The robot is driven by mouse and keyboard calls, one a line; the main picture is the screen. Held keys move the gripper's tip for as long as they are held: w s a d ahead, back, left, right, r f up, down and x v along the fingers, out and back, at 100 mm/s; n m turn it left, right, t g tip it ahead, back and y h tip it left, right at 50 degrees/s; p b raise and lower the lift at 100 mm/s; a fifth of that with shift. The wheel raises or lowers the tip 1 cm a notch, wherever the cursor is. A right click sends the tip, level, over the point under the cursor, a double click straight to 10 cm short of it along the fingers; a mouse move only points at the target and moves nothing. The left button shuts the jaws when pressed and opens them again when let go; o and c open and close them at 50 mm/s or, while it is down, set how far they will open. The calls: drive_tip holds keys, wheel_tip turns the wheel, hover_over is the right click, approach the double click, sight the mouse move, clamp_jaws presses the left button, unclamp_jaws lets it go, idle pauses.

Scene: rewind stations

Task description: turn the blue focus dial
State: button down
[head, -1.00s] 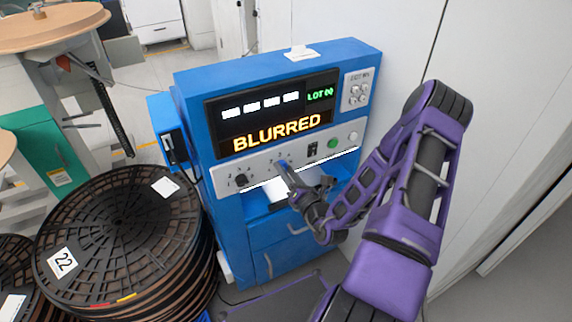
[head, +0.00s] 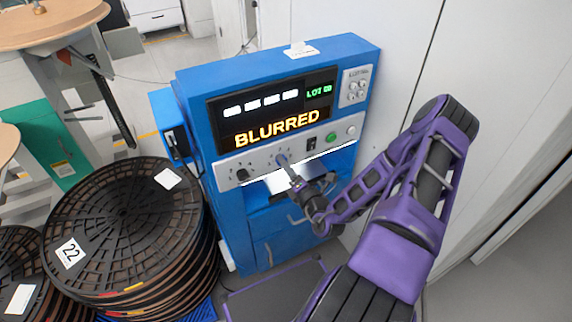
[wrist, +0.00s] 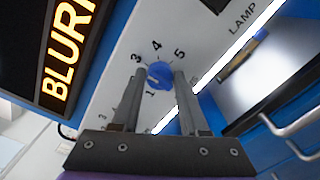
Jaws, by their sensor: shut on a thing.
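The blue focus dial (wrist: 159,75) sits on the white panel of a blue machine, ringed by numbers; 1, 3, 4 and 5 can be read around it. My gripper (wrist: 161,78) is shut on the dial, one finger on each side. In the head view the dial (head: 281,159) is small and partly covered by my gripper (head: 286,165), which reaches in from the lower right. The display (head: 277,129) above it reads BLURRED in orange letters.
A black dial (head: 242,175) is to the left on the same panel; a black switch (head: 311,144), a green button (head: 331,138) and a white button (head: 350,130) are to the right. A lit shelf lies below. Stacked black reels (head: 130,220) stand at left.

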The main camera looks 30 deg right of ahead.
drive_tip(key=shift+s+f, duration=0.1)
drive_tip(key=shift+c, duration=2.2)
unclamp_jaws()
drive_tip(key=s, duration=1.7)
drive_tip(key=shift+s+d, duration=0.2)
drive_tip(key=shift+d, duration=0.05)
